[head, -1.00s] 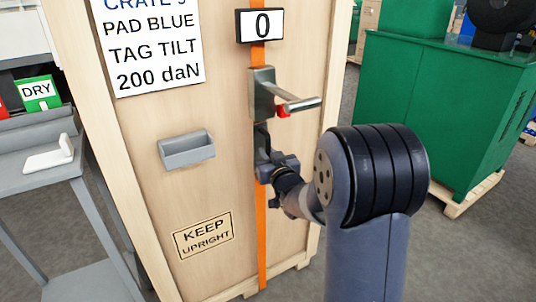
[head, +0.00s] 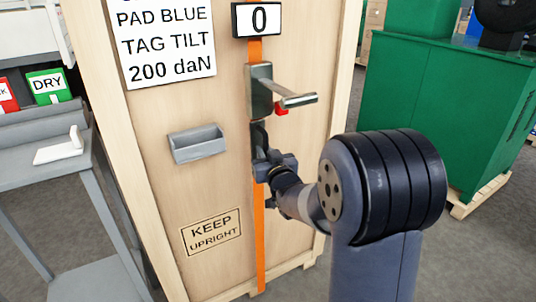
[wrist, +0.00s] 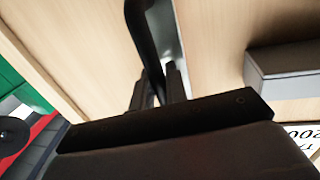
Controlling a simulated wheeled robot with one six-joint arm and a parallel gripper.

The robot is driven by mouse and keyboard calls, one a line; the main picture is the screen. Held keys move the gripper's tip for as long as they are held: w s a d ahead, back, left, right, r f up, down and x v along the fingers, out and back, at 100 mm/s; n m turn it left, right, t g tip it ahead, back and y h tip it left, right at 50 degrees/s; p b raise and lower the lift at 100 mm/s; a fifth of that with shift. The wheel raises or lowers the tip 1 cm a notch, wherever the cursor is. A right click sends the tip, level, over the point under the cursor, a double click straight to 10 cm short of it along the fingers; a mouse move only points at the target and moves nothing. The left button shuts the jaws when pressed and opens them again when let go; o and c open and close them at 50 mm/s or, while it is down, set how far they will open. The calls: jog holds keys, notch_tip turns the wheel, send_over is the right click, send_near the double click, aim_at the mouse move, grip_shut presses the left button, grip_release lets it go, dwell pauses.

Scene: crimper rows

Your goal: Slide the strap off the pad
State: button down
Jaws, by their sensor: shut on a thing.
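An orange strap (head: 257,240) runs down the front of a wooden crate (head: 150,115). It passes behind a metal tensioner (head: 259,90) with a bar handle and a small red part. My gripper (head: 264,158) is just below the tensioner, in front of the strap. In the wrist view, my gripper (wrist: 159,90) is shut on a dark curved piece (wrist: 143,28) that passes between the fingers. I cannot tell whether this piece belongs to the tensioner. No blue pad is clearly visible.
A display reading 0 (head: 257,19) is above the tensioner. A grey tray (head: 197,144) is fixed to the crate on the left. A grey cart (head: 60,170) stands left of the crate. A green machine (head: 430,110) stands to the right, with open floor before it.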

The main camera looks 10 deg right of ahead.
jog(key=c, duration=1.5)
grip_release()
jog(key=shift+s+a, duration=0.1)
jog(key=shift+a, duration=0.2)
jog(key=s, duration=0.3)
jog(key=s+d, duration=0.1)
jog(key=s, duration=0.6)
jog(key=shift+s+d, duration=0.15)
jog(key=shift+s, duration=0.2)
jog(key=shift+w, duration=0.1)
jog(key=w, duration=0.7)
jog(key=w+a, duration=0.1)
jog(key=w, duration=0.2)
jog(key=shift+w, duration=0.4)
jog(key=shift+d+r, duration=0.1)
jog(key=shift+d, duration=0.1)
jog(key=shift+w+d+p, duration=0.15)
jog(key=shift+d+p, duration=0.15)
jog(key=shift+d, duration=0.15)
